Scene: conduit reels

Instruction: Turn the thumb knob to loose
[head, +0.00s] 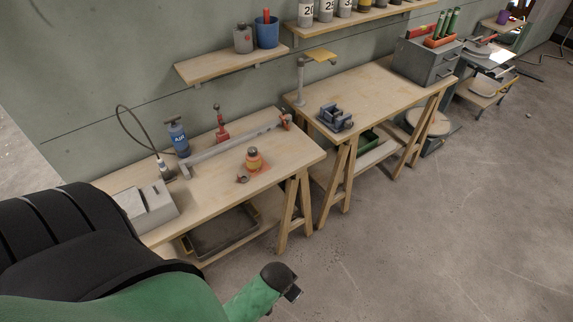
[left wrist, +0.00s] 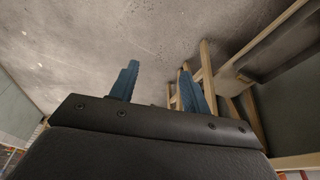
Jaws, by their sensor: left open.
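No thumb knob can be made out for certain at this size. My right gripper is not in view.
A blue bottle (head: 178,137), a corded tool (head: 164,168) and a grey block (head: 147,206) are also on the near bench. A second bench (head: 375,85) carries a small vise (head: 335,117) and a grey drawer box (head: 425,60). The floor (head: 420,230) in front is clear.

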